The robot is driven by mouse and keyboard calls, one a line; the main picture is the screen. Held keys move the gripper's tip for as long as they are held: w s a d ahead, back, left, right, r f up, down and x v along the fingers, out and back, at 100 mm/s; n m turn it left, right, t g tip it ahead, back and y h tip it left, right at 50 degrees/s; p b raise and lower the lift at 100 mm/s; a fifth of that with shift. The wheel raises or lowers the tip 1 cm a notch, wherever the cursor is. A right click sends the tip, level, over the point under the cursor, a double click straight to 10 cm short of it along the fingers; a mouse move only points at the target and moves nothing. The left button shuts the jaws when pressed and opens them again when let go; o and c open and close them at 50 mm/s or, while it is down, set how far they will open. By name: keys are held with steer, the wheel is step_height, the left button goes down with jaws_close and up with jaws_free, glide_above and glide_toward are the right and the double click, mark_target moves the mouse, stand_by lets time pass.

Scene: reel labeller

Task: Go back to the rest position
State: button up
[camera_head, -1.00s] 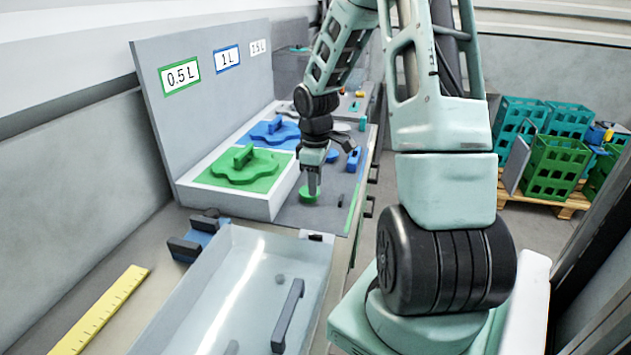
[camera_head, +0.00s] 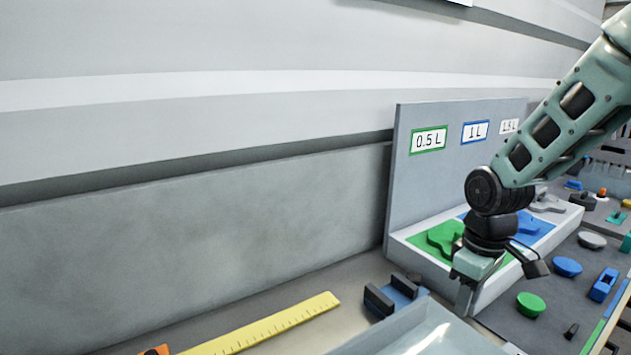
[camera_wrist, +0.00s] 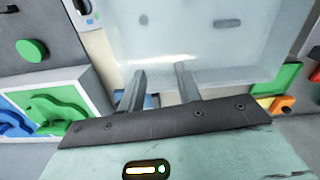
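My gripper (camera_head: 466,297) hangs pointing down in front of the white fixture block, near the back right end of the clear tray. In the wrist view my gripper (camera_wrist: 158,82) shows its two fingers apart with nothing between them. Behind the fingers is the clear tray (camera_wrist: 225,50). No marked rest position is seen.
A label board (camera_head: 440,175) stands behind the green plate (camera_head: 425,242). A green disc (camera_head: 530,304) and a blue disc (camera_head: 567,266) lie on the dark mat. A blue clamp-like piece (camera_head: 397,294) and yellow ruler (camera_head: 275,325) lie on the bench.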

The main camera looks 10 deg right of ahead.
steer(key=s+a+r+n+b, duration=0.2)
steer(key=s+a, duration=1.6)
steer(key=a, duration=0.2)
steer(key=shift+a, duration=0.25)
steer(key=shift+s+f, duration=0.1)
steer(key=shift+s, duration=0.05)
